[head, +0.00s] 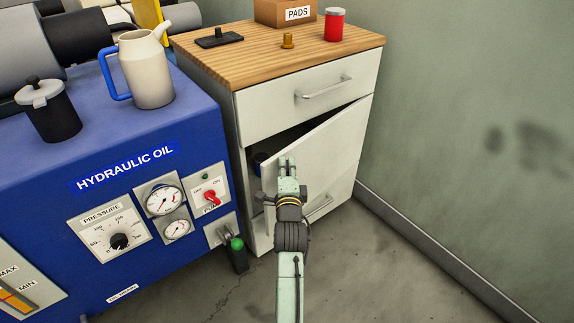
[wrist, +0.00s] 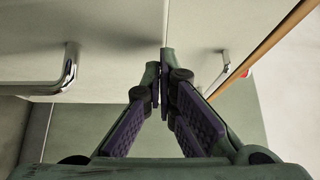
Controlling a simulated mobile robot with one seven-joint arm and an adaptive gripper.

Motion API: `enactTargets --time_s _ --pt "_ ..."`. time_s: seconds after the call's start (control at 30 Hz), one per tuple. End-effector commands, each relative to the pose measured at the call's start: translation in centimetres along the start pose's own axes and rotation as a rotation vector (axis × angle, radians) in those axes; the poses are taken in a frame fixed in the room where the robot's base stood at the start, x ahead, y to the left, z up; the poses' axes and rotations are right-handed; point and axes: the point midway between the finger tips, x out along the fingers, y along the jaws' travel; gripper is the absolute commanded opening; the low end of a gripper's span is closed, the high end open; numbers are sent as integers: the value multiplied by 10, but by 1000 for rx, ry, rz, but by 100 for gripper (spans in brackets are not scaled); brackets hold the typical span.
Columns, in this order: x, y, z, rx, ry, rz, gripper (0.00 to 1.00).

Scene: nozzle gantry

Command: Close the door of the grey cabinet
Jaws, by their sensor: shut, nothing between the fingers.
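The pale grey cabinet (head: 270,112) stands under a wooden top, with a closed upper drawer. Its door (head: 325,148) is ajar below the drawer, with a dark gap at its upper left; its right side meets the cabinet. My gripper (head: 287,160) is shut and empty, in front of the door's upper left part. In the wrist view my fingertips (wrist: 160,52) are close to the pale fronts; I cannot tell whether they touch. A metal handle (wrist: 68,72) shows at left there, and the drawer handle (wrist: 222,66) at right.
A wall (head: 470,120) is on the right. A cardboard box (head: 285,12) and red jar (head: 334,25) stand on top. Floor on the right is clear.

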Motion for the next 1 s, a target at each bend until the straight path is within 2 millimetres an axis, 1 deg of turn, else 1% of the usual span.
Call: enactTargets --time_s 0.07,0.13,0.3,0.43,0.8,1.0 --pt "0 0 0 0 0 0 0" --pt "5 1 5 0 -2 0 0" --pt "26 2 28 2 -2 -1 0" --pt "36 1 38 0 0 0 0" --pt "37 0 39 1 1 1 0" --pt "38 0 36 0 1 1 0"
